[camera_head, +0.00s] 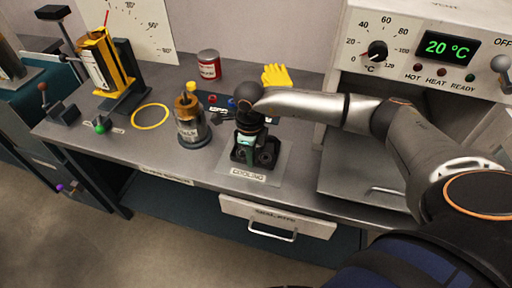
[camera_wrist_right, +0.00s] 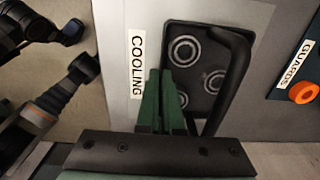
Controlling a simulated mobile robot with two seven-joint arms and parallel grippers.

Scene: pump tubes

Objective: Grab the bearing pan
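The bearing pan (camera_head: 266,154) is a black tray with round metal bearings. It rests on the grey pad marked COOLING (camera_head: 256,177) on the bench. In the right wrist view the pan (camera_wrist_right: 206,92) shows several ring-shaped bearings and a black bar-like handle along its right side. My right gripper (camera_head: 245,143) reaches down from above onto the pan. In the right wrist view its green fingers (camera_wrist_right: 160,72) are close together at the pan's left edge, with the edge seemingly between their tips. The exact contact is hard to see. My left gripper is out of view.
A glass vessel with a yellow cap (camera_head: 190,130) stands left of the pan. A yellow ring (camera_head: 150,117), a red can (camera_head: 208,65) and a yellow glove (camera_head: 276,75) lie farther off. The heater oven (camera_head: 425,40) stands right. A drawer (camera_head: 278,218) hangs below the bench edge.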

